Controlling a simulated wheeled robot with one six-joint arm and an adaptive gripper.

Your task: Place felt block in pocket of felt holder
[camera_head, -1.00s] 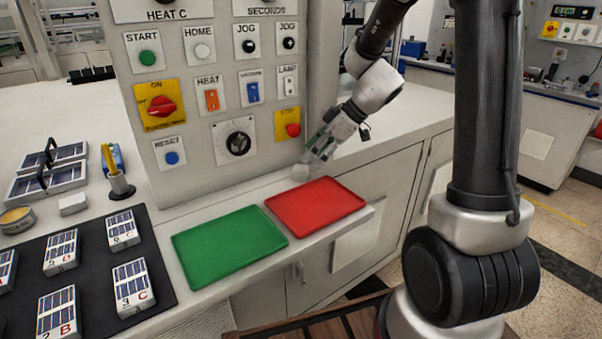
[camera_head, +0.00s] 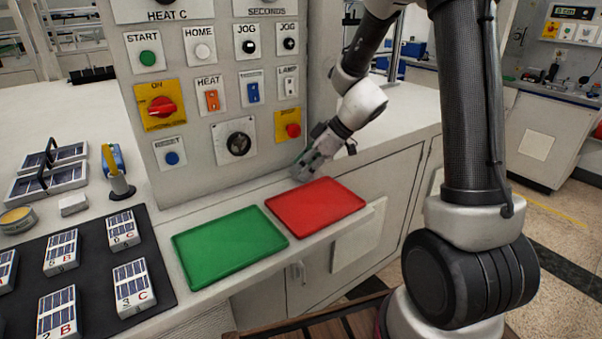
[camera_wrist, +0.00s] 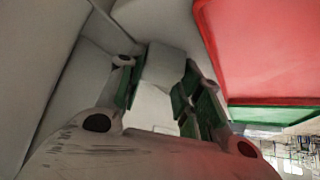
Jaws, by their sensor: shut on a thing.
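My gripper (camera_head: 303,170) is low over the white ledge at the foot of the control panel, just behind the red tray. In the wrist view, my gripper (camera_wrist: 158,92) has its green-padded fingers closed about a pale grey-white block (camera_wrist: 165,65), which looks like the felt block. In the head view the fingers mostly hide this block. I cannot tell whether it touches the ledge. A small white block (camera_head: 73,204) lies on the bench at the left. I cannot pick out a felt holder with a pocket for sure.
The red tray (camera_head: 315,207) lies right in front of my gripper, with the green tray (camera_head: 230,247) to its left. The control panel (camera_head: 205,95) rises close behind. A black mat (camera_head: 90,285) with several small solar panels is at the lower left.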

